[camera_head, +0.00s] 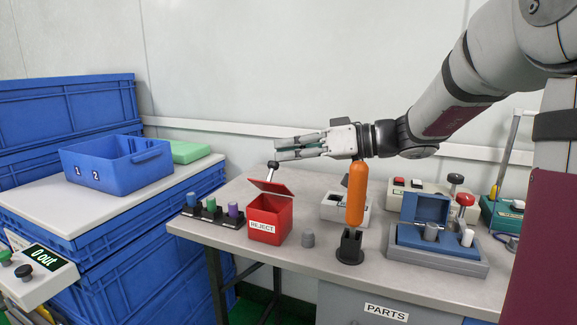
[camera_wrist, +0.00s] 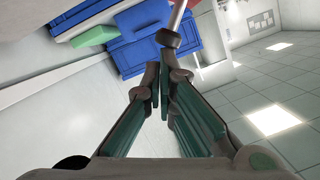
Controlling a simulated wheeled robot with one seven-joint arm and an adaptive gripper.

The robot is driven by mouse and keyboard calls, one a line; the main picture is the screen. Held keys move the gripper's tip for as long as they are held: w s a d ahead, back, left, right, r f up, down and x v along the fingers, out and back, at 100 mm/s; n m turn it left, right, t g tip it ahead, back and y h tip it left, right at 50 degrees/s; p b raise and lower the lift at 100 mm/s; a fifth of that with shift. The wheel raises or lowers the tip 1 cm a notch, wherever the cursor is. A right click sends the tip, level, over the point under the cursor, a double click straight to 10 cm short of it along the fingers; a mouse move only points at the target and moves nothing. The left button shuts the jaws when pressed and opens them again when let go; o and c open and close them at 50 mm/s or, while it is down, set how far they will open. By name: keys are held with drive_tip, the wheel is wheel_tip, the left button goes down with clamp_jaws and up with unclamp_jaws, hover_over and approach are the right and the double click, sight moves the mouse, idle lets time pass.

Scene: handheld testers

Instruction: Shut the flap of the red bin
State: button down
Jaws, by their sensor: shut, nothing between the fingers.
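The red bin (camera_head: 284,222), labelled REJECT, stands on the grey table with its red flap (camera_head: 272,187) raised at a slant, so the top is open. A pale rod with a black knob (camera_head: 272,165) sticks up from the flap. In the wrist view the knob (camera_wrist: 168,38) shows just beyond my fingertips, with a bit of the red flap (camera_wrist: 184,5) at the top edge. My gripper (camera_head: 277,150) is shut and empty, pointing left above the bin. Its fingertips (camera_wrist: 159,72) are close to the knob; I cannot tell whether they touch it.
A rack of coloured cylinders (camera_head: 211,211) stands left of the bin, and a grey cylinder (camera_head: 308,240) to its right. An orange handle stands upright in a black holder (camera_head: 349,246). A blue box (camera_head: 427,207) is farther right. Blue crates (camera_head: 117,165) fill the left.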

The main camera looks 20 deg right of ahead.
drive_tip(key=shift+s+a+n+b, duration=0.15)
drive_tip(key=shift+n+b, duration=0.15)
drive_tip(key=shift+b, duration=0.2)
idle(0.3)
